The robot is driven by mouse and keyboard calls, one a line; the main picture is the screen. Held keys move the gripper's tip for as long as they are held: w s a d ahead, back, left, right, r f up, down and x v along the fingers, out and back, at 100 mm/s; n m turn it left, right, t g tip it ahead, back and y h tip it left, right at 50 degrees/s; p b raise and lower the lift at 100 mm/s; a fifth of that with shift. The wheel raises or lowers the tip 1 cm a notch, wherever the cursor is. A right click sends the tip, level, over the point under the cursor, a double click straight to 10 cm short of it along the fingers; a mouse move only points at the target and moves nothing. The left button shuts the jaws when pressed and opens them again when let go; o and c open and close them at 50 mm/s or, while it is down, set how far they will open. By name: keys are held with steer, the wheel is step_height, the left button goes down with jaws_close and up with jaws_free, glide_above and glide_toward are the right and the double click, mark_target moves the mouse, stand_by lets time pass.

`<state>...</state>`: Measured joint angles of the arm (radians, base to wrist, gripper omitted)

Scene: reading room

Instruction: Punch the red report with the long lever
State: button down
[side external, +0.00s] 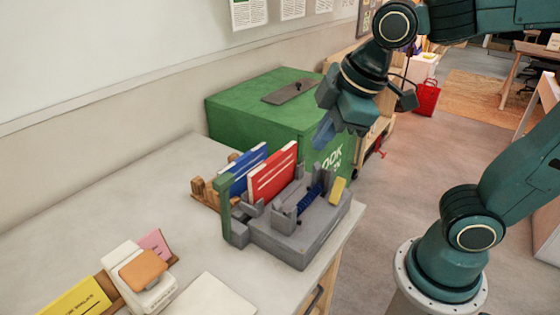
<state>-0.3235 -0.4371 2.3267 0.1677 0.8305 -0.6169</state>
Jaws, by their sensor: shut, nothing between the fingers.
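The red report (271,177) stands upright in the grey punch (296,241), at its back left side. The punch has a blue coil spring (309,199) and a yellow-ended piece (337,190) on its right side. My gripper (324,137) is shut and empty. It points down, in the air above and behind the right part of the punch, apart from it as far as I can see.
A blue report (243,169) stands in a wooden rack (203,194) behind the red one. A green box (240,113) stands behind the table. A white device with an orange top (144,270), a yellow card (80,299) and a pink card (154,244) lie front left. The table's left middle (120,205) is clear.

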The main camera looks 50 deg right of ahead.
mark_target(222, 177)
steer(key=w+a+f+n, duration=0.1)
steer(key=w+a+n, duration=0.4)
steer(key=a+n, duration=0.3)
steer(key=shift+f+n, duration=0.15)
steer(key=shift+n, duration=0.35)
steer(key=shift+w+f, duration=0.1)
steer(key=shift+f, duration=0.05)
steer(key=w+f, duration=0.8)
steer(key=shift+f, duration=0.2)
steer(key=shift+w+r, duration=0.15)
steer(key=shift+w, duration=0.55)
steer(key=shift+w+r, duration=0.15)
steer(key=shift+w, duration=0.55)
